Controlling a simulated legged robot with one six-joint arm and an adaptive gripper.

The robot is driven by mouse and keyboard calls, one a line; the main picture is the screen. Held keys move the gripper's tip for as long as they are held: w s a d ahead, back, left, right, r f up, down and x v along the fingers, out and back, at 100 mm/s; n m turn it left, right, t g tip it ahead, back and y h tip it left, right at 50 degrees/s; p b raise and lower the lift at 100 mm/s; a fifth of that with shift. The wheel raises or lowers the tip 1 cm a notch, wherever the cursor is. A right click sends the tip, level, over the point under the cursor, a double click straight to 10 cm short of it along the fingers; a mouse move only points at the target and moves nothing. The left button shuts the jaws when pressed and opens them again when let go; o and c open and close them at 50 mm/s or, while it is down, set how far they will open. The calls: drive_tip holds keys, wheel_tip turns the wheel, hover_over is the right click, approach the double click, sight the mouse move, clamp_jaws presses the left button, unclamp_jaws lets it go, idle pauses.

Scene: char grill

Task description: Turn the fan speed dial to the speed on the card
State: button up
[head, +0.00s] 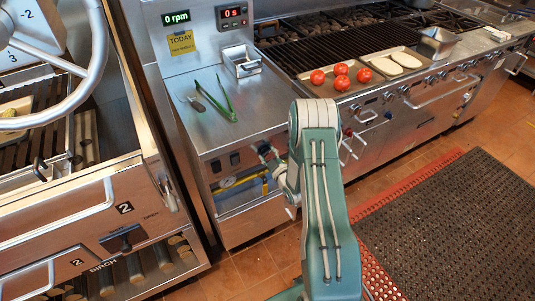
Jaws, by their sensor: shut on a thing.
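The yellow card (181,42) is stuck on the upright steel panel, headed "TODAY". Its smaller lines are too small to read. A green display (176,18) above it reads "0 rpm". My gripper (264,151) is at the front panel of the steel cabinet, below the worktop edge, and is shut on what appears to be the fan speed dial. The fingers hide most of the dial, so its pointer and marks cannot be read. My green arm reaches in from the lower right.
Two dark controls (235,158) sit on the panel left of my gripper. Green tongs (226,99) and a small steel container (240,61) lie on the worktop. A red display (232,12) reads "0 s". Right are tomatoes (341,76) and the grill (335,48); left, a large handwheel (94,50).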

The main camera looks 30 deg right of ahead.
drive_tip(key=shift+w+a, duration=0.1)
drive_tip(key=o, duration=1.2)
drive_tip(key=shift+c, duration=0.2)
drive_tip(key=s, duration=1.2)
drive_tip(key=shift+d, duration=0.2)
drive_tip(key=shift+w, duration=0.1)
